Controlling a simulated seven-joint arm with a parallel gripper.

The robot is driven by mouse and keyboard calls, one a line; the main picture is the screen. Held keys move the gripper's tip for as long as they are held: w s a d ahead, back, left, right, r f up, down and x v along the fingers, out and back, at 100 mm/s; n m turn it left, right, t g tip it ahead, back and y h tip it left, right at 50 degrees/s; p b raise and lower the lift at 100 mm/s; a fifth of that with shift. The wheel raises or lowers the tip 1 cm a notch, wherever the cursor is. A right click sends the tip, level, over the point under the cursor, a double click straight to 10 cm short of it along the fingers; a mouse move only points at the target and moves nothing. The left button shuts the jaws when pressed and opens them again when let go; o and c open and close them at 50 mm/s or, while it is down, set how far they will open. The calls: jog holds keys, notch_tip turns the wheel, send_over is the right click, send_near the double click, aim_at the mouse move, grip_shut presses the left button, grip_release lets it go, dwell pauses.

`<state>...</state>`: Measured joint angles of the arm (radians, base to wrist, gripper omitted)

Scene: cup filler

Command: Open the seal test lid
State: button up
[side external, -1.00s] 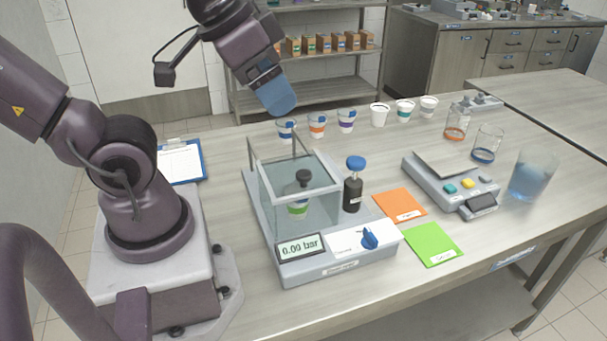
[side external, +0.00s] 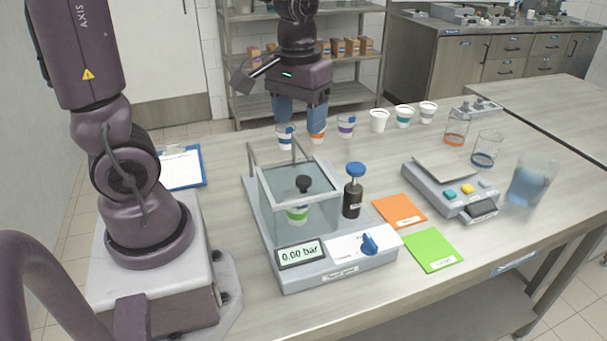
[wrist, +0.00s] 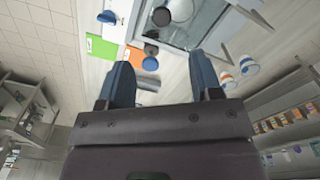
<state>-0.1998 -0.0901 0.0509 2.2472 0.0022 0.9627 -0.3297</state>
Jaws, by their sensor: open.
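The seal tester (side external: 335,268) stands in the middle of the bench, its display reading 0.00 bar. Its clear chamber is covered by a clear flat lid (side external: 322,183) with a dark round knob (side external: 303,184). The lid looks shut. A cup with a green band (side external: 297,214) stands inside the chamber. My gripper (side external: 298,140) points down behind the tester, with blue fingers spread apart and empty, near the row of cups. In the wrist view my two fingers (wrist: 165,75) are apart, with the tester's lid (wrist: 190,15) beyond them.
A dark bottle with a blue cap (side external: 353,190) stands right of the chamber. A metal frame (side external: 280,152) rises behind the lid. Several cups (side external: 378,120) line the back. Orange (side external: 399,210) and green (side external: 433,246) cards and a scale (side external: 450,190) lie to the right.

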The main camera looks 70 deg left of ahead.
aim_at(304, 179)
jog(key=f, duration=0.4)
jog(key=f+n, duration=0.1)
jog(key=f, duration=0.3)
jog(key=w+f+n, duration=0.1)
jog(key=f, duration=0.4)
jog(key=shift+a, duration=0.3)
